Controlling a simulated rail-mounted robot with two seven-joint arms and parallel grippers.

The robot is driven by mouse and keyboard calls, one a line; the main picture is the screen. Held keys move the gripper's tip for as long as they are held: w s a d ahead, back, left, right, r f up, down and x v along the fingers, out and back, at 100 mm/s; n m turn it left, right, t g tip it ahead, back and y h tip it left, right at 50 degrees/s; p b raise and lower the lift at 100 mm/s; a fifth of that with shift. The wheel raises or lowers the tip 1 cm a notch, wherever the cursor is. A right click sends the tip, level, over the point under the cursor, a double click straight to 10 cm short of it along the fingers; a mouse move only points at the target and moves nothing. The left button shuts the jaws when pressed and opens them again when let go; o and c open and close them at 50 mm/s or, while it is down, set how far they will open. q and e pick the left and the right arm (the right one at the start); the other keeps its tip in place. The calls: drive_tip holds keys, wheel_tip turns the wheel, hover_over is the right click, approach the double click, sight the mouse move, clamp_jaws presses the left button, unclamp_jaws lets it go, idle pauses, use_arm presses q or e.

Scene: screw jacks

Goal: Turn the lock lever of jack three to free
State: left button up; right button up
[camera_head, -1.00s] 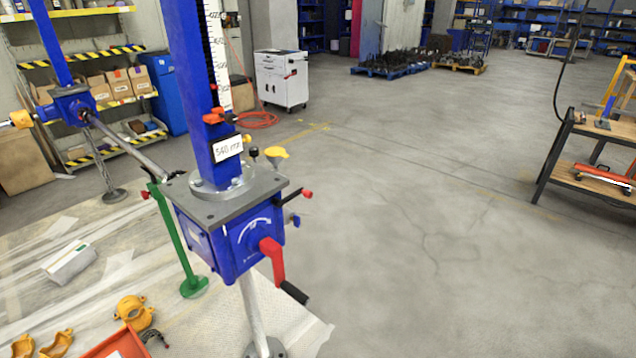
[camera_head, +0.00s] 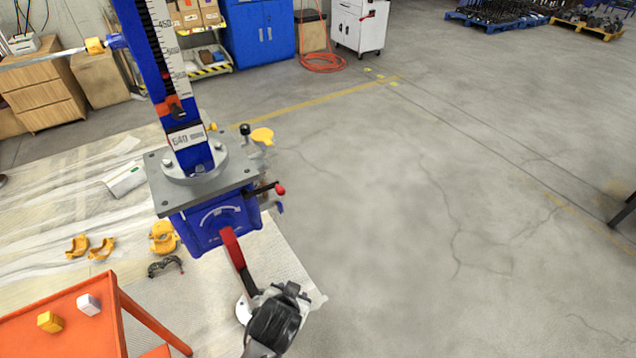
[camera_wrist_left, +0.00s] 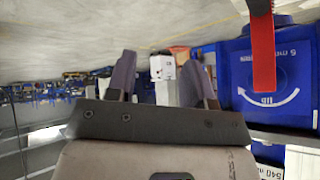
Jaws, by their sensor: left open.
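A blue screw jack (camera_head: 213,218) with a grey top plate stands left of centre in the head view. Its label seems to read 540. A thin black lever with a red knob (camera_head: 279,189) sticks out to the right at the housing's side. A red crank arm (camera_head: 232,246) hangs on the front face, and it shows large in the wrist view (camera_wrist_left: 263,60). I cannot tell from markings which jack this is. My left gripper (camera_head: 288,293) is below the housing, near the crank's lower end. In the wrist view its fingers (camera_wrist_left: 160,80) are apart with nothing between them.
An orange table (camera_head: 60,330) with small blocks stands at bottom left. Yellow clamp parts (camera_head: 163,237) lie on the sheeted floor. A yellow knob (camera_head: 262,136) and a black knob (camera_head: 245,129) rise behind the jack's plate.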

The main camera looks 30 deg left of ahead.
sight(282, 193)
use_arm(q)
drive_tip(key=w+a+r+n+t+y, duration=0.1)
drive_tip(key=w+a+r+n+y, duration=0.2)
drive_tip(key=w+r+n+y, duration=0.85)
drive_tip(key=shift+m+y, duration=0.25)
drive_tip(key=shift+y, duration=0.3)
drive_tip(key=x, duration=0.4)
drive_tip(key=w+f+x, duration=0.1)
drive_tip(key=x, duration=0.4)
drive_tip(key=p+x, duration=0.1)
drive_tip(key=x, duration=0.4)
drive_tip(key=shift+w+d+f, duration=0.2)
drive_tip(key=shift+d+f, duration=0.15)
drive_tip(key=shift+f, duration=0.05)
clamp_jaws()
